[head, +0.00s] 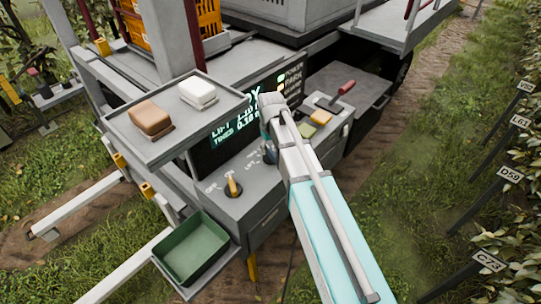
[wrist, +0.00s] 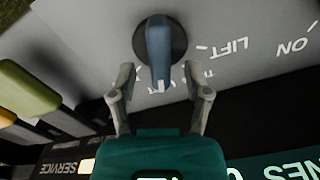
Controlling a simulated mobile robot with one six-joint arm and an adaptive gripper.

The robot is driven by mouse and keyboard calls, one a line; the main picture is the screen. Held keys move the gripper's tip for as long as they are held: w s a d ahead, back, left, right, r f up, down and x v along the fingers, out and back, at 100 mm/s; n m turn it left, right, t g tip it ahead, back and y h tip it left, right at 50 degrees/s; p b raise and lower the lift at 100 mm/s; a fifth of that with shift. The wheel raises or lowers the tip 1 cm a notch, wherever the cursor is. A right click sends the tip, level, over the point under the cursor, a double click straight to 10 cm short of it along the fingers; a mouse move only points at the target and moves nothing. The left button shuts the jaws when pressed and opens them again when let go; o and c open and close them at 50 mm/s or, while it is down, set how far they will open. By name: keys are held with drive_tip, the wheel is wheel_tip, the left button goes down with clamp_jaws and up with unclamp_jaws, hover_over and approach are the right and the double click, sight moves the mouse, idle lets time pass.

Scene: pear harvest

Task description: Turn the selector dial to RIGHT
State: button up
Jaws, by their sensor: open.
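A blue dial (wrist: 158,50) on a dark round base stands on the grey panel, in the upper middle of the wrist view. Its handle points toward my gripper. In the head view the blue dial (head: 270,155) is mostly hidden by my arm. My gripper (wrist: 160,92) is open, its fingers spread on the near left and near right of the handle's tip. I cannot tell whether they touch it. Upside-down white lettering around the dial includes LIFT; I cannot read RIGHT. A yellow dial (head: 232,186) stands left of it on the same panel.
A lit display (head: 232,122) rises behind the dials. A tray (head: 160,148) with a brown and a white block is at left. A green bin (head: 190,248) sits in front. Green and yellow buttons (head: 320,117) and a red-handled lever (head: 343,90) are at right.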

drive_tip(key=shift+f+b, duration=0.65)
drive_tip(key=shift+f, duration=0.25)
drive_tip(key=shift+c, duration=0.3)
clamp_jaws()
